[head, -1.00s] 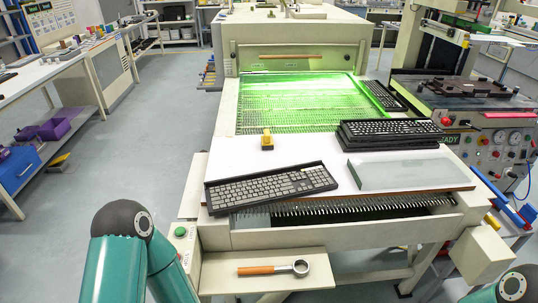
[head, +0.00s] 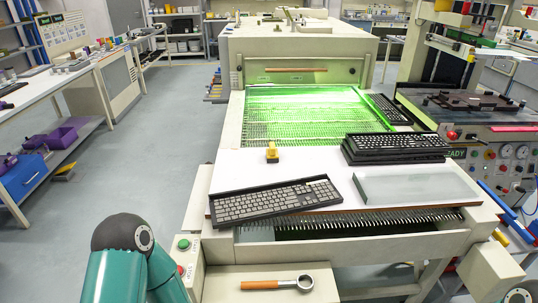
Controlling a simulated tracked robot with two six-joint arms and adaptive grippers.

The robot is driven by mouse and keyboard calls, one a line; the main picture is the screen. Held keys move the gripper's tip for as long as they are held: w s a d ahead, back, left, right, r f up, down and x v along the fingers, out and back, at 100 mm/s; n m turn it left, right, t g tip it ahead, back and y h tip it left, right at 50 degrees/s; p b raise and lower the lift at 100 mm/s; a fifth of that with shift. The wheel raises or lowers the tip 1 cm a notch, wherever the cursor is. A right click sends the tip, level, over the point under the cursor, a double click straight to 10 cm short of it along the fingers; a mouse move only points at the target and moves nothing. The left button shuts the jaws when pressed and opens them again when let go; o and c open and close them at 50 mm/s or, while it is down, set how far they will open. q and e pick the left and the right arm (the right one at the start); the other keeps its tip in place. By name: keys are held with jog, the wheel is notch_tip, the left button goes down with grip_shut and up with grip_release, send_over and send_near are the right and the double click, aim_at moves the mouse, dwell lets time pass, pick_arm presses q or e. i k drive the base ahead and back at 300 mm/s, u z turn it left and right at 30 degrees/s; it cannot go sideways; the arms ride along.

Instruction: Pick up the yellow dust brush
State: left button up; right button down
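A small yellow block-like thing (head: 272,152), which looks like the yellow dust brush, stands on the white work surface (head: 235,172) at the near end of the green-lit conveyor. Its bristles are too small to make out. It is behind the grey-keyed keyboard (head: 272,202) and left of the stacked black keyboards (head: 395,145). Neither gripper is in view, and nothing of mine touches the yellow thing.
A glassy pale plate (head: 415,187) lies right of the grey keyboard. A wooden-handled ring tool (head: 270,284) lies on the lower front shelf (head: 225,280). A green button (head: 184,244) is at the left front corner. The white surface around the yellow thing is mostly clear.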

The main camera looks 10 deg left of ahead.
aim_at(271, 153)
jog(key=z, duration=0.4)
jog(key=i, duration=0.15)
jog(key=u, duration=2.9)
jog(key=i, duration=2.95)
jog(key=z, duration=1.9)
jog(key=i, duration=0.8)
jog(key=z, duration=0.05)
